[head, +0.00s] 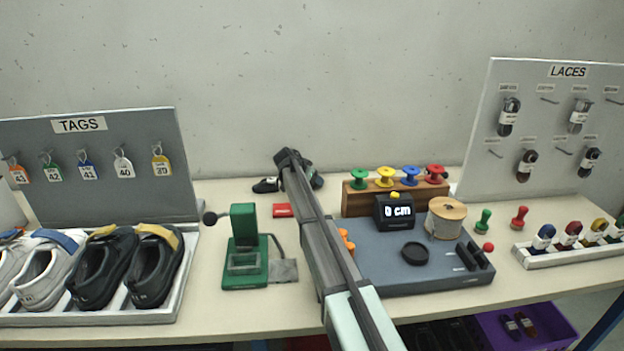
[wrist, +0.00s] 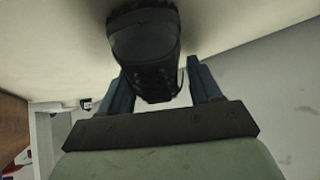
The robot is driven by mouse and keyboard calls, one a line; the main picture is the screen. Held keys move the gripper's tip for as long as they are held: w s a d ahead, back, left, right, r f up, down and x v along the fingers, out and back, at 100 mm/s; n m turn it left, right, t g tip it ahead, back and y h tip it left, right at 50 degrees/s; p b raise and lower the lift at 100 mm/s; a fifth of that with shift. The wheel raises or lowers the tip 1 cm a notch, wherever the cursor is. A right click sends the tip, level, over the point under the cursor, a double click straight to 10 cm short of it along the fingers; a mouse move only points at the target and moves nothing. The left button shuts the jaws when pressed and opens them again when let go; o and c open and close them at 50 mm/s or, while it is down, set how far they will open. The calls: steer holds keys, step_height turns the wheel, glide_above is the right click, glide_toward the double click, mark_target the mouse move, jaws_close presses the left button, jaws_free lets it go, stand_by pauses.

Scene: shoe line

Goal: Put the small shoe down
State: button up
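A dark shoe with laces (wrist: 145,45) fills the top middle of the wrist view, close to the pale table surface. My gripper (wrist: 158,80) has one blue finger on each side of it. The fingers stand wide apart. A narrow gap seems to show at the right finger, and I cannot tell whether both fingers press on the shoe. In the head view my gripper (head: 292,160) is at the back of the table, partly hidden by my arm. A small dark shoe part (head: 265,186) shows just left of it, on or very near the table.
A red block (head: 283,210) and a green stamping device (head: 245,255) stand left of my arm. A spool rack (head: 355,203) and a grey station (head: 440,278) stand right of it. A shoe tray (head: 178,300) is at the left. Bare table lies behind the green device.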

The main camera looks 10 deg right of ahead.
steer(key=shift+o, duration=0.8)
steer(key=shift+r, duration=0.15)
steer(key=v, duration=1.2)
steer(key=shift+d, duration=0.1)
stand_by(0.9)
